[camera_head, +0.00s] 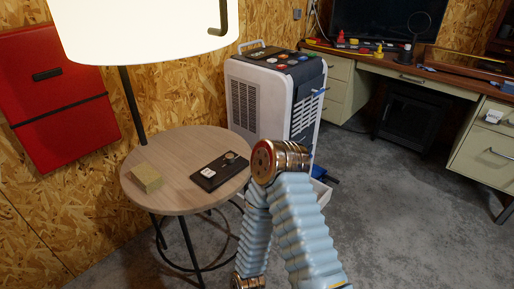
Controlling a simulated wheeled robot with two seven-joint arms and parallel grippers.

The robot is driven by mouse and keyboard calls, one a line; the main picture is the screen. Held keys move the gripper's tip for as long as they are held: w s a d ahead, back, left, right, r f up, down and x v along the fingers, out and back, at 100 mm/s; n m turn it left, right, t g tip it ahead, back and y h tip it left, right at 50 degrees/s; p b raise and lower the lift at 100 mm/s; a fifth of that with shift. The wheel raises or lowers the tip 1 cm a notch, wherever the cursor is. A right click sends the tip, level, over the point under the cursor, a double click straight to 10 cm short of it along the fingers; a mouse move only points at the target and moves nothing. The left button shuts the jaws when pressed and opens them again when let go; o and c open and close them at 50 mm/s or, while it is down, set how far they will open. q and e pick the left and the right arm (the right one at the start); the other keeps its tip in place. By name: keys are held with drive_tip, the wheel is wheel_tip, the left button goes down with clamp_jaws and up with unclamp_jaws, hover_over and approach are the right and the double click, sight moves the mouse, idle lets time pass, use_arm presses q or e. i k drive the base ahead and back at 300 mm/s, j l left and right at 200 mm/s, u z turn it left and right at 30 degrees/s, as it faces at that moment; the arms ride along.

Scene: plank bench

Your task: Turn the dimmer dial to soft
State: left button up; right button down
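A dark flat dimmer box (209,181) lies on the round wooden side table (175,204), near its right edge. A small round dial (230,157) sits at the box's far right end, and a pale square piece (207,173) sits towards its near left end. The dial's markings are too small to read. A floor lamp with a cream shade (145,28) stands behind the table. One of my arms, with a blue ribbed sleeve and a coppery joint, rises just right of the table, apart from the dial in the picture. Neither gripper is in view.
A yellowish block (146,178) sits on the table's left part. A red case (58,98) hangs on the chipboard wall. A white wheeled unit (272,100) stands behind the table. A desk (400,72) with tools is at the back right. The concrete floor at right is clear.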

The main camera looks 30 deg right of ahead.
sight(230, 159)
drive_tip(key=z, duration=0.9)
